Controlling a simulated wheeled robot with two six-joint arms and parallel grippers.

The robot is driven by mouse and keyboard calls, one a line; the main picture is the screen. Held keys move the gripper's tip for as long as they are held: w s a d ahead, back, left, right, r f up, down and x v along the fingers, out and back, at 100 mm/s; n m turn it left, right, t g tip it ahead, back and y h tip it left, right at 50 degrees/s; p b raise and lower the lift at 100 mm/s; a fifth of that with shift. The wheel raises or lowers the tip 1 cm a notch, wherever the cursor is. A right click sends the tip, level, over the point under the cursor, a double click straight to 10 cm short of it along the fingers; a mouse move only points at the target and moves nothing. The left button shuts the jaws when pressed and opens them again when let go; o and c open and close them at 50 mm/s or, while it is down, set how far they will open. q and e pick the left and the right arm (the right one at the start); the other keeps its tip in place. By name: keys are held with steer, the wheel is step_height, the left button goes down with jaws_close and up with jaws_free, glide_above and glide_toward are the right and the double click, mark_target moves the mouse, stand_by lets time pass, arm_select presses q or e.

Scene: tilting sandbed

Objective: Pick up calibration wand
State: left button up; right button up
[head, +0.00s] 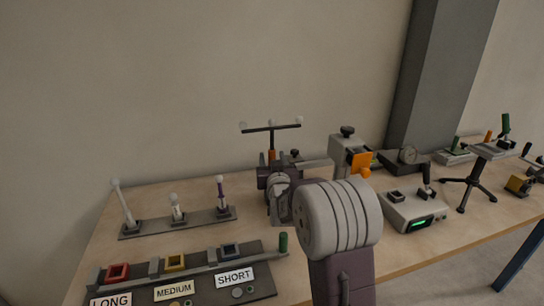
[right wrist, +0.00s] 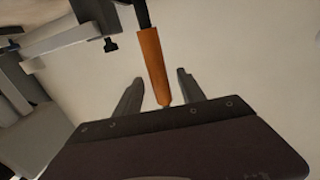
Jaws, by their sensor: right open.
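The calibration wand (head: 271,128) has a dark T-shaped crossbar with small pale balls and an orange handle. In the head view it stands upright behind my right gripper (head: 272,172), which hides its lower part. In the right wrist view the orange handle (right wrist: 152,62) runs down between the two grey fingers of my right gripper (right wrist: 157,80). The fingers are open, with a gap showing on each side of the handle. The crossbar is outside the wrist view. My left gripper is not in view.
A grey clamp stand with an orange part (head: 362,164) stands just right of the wand. A rack with several white-tipped pegs (head: 178,222) and a labelled tray (head: 210,262) lie to the left. A box with a green display (head: 416,212) is at the right.

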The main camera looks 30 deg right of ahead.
steer(key=x, duration=0.3)
steer(key=shift+w+f, duration=0.1)
steer(key=shift+w, duration=0.1)
steer(key=shift+s, duration=0.1)
jaws_close()
